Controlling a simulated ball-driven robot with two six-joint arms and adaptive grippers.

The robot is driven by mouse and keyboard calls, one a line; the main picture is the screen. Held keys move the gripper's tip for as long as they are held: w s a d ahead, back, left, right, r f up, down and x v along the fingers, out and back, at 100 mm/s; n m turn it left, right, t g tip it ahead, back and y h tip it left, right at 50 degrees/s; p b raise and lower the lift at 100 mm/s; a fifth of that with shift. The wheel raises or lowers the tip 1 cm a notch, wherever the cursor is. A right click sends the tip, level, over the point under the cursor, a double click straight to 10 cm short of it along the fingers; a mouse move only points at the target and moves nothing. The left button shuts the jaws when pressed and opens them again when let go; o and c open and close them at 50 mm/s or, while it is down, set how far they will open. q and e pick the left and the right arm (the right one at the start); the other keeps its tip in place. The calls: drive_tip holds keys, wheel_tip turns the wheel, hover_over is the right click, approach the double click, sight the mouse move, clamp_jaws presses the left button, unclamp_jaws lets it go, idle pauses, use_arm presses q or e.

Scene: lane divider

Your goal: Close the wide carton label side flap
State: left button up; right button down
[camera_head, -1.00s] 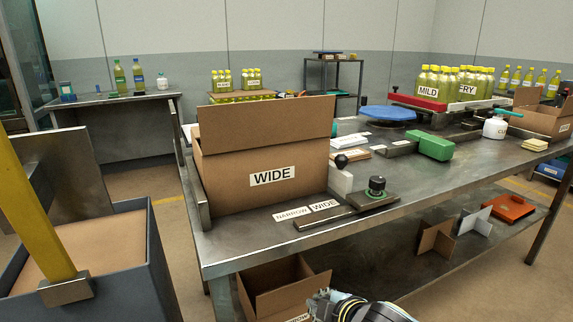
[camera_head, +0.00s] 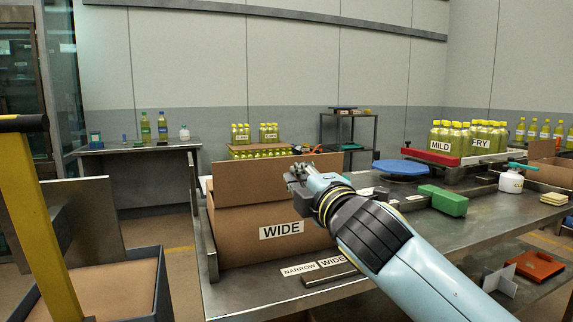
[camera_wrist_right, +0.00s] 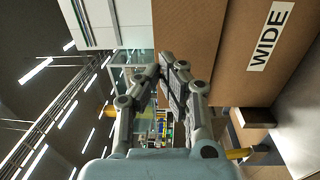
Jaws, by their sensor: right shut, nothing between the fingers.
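The wide carton (camera_head: 235,236) is a brown box on the metal bench, with a white WIDE label (camera_head: 282,230) on its front. Its label side flap (camera_head: 245,180) stands up above the labelled face. My right gripper (camera_head: 291,176) is shut and empty at the right part of this flap, in front of it in the head view. In the right wrist view its fingers (camera_wrist_right: 163,70) overlap the flap (camera_wrist_right: 185,35), and the label (camera_wrist_right: 271,38) shows at right. I cannot tell whether they touch. The carton's other flaps and inside are hidden. My left gripper is not in view.
NARROW and WIDE tags (camera_head: 318,266) lie before the carton beside a dark bar. A green block (camera_head: 443,200), a blue disc (camera_head: 402,168) and a red-edged bottle tray (camera_head: 432,157) stand further right. A yellow post (camera_head: 40,230) stands at left.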

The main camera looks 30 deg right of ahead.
sight(282, 162)
drive_tip(key=x, duration=0.6)
drive_tip(key=shift+w, duration=0.3)
